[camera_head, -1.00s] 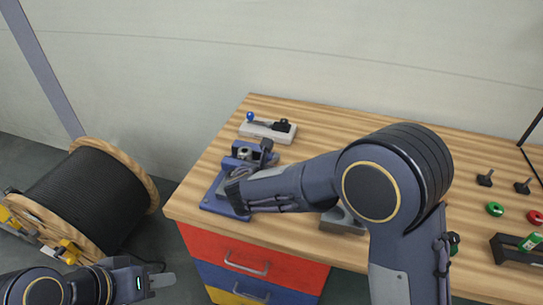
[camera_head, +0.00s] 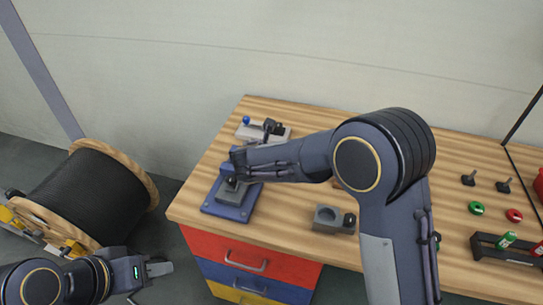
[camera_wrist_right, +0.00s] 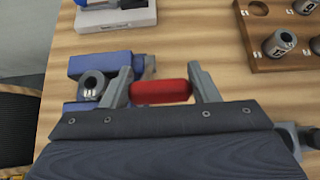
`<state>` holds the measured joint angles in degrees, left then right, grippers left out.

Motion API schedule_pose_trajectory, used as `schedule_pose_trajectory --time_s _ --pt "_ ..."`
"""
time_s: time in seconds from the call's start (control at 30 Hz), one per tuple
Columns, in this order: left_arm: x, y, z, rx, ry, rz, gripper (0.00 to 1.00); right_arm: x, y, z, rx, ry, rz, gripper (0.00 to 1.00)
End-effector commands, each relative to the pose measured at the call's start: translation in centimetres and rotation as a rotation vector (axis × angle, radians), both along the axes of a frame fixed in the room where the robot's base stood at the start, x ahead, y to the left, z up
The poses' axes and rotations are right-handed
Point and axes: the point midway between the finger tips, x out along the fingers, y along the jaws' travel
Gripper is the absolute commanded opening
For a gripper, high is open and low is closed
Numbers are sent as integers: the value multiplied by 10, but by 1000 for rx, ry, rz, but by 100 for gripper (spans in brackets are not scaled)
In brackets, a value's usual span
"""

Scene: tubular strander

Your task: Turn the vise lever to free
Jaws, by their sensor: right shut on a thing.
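The blue vise (camera_head: 230,206) stands at the left end of the wooden bench. It also shows in the right wrist view (camera_wrist_right: 88,64), with a grey round part beside my finger. A red handle (camera_wrist_right: 160,92), seemingly the vise lever's grip, lies between the fingers of my right gripper (camera_wrist_right: 163,86), which is shut on it. In the head view my right gripper (camera_head: 238,165) is over the vise, and the handle is hidden there. My left gripper (camera_head: 160,268) is low at the left, away from the bench, and its finger gap does not show clearly.
A light fixture with a blue knob (camera_head: 246,130) stands behind the vise. A grey block with a round hole (camera_head: 328,218) lies to its right. A wooden tray with grey cylinders (camera_wrist_right: 270,60) shows in the wrist view. A black cable reel (camera_head: 88,196) stands on the floor at left.

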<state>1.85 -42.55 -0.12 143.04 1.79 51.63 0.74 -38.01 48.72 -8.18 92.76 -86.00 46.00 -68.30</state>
Motion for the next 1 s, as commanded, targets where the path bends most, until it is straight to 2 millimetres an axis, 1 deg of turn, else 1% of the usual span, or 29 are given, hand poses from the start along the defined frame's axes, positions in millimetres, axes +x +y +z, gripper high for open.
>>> schedule_pose_trajectory --time_s 0.03,0.2,0.23,0.3,0.57,0.67,1.0 --pt "0 0 0 0 0 0 36 3 -1 4 -1 -9 -1 14" --pt "0 0 0 0 0 0 36 3 -1 4 -2 -10 -1 14" --pt "0 0 0 0 0 0 36 3 -1 4 -2 -10 -1 56" --pt "0 0 0 0 0 0 36 3 -1 3 -1 -9 -1 64" --pt "0 0 0 0 0 0 36 1 0 2 0 -4 -1 64" --pt "0 0 -2 0 0 0 36 -4 2 6 1 -4 1 64" --pt "0 0 -10 0 0 0 36 -45 15 40 1 -8 1 64"
